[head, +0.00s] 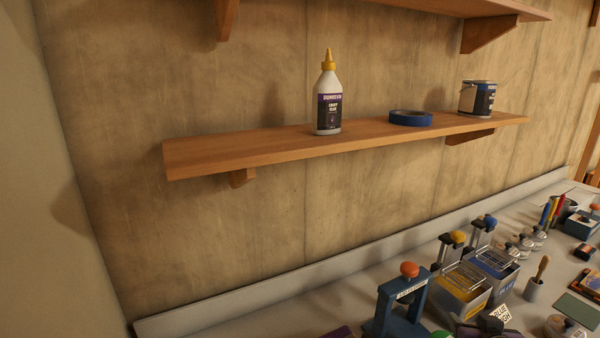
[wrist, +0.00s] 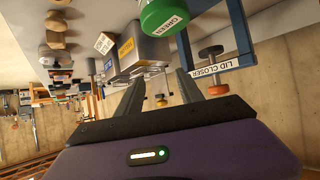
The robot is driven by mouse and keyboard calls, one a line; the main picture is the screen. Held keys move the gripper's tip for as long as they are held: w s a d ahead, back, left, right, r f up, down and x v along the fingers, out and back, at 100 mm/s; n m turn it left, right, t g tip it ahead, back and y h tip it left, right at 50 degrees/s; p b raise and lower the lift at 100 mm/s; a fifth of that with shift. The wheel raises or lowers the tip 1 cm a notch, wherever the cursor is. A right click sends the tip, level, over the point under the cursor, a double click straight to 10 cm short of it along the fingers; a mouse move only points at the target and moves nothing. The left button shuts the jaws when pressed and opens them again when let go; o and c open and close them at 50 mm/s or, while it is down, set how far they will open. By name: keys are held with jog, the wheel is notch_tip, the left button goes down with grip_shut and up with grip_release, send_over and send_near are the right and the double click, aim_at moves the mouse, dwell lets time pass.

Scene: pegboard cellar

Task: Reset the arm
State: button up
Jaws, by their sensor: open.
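My gripper (wrist: 160,82) shows in the wrist view, its two dark fingers spread apart with nothing held between them. The purple wrist housing (wrist: 180,150) with a small lit bar fills the bottom of that view. The wrist picture shows the bench upside down. Ahead of the fingers are a green-lidded container (wrist: 163,15) and a grey bin with a yellow label (wrist: 143,50). A blue frame labelled "LID CLOSER" (wrist: 216,70) stands to the right of the fingers. I cannot tell whether any finger touches these things.
A wooden shelf (head: 245,153) holds a glue bottle (head: 328,101), blue tape (head: 410,118) and a paint can (head: 478,98). The bench below carries the blue lid press (head: 399,310), a yellow bin (head: 461,292), a blue bin (head: 494,270) and several jars. The wall between shelf and bench is bare.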

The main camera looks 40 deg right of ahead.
jog(key=w+a+n+t+y+b, duration=0.25)
jog(key=a+n+t, duration=0.4)
jog(key=a, duration=1.55)
jog(key=s+a+f+n+y+b, duration=0.1)
jog(key=s+a+f+n+y, duration=0.1)
jog(key=s+a, duration=0.4)
jog(key=s+a+f+n+t+y+b, duration=0.1)
jog(key=s+a+f+y, duration=0.4)
jog(key=a, duration=0.5)
jog(key=shift+s+n+b, duration=0.35)
jog(key=shift+n+b, duration=0.3)
jog(key=shift+b, duration=0.15)
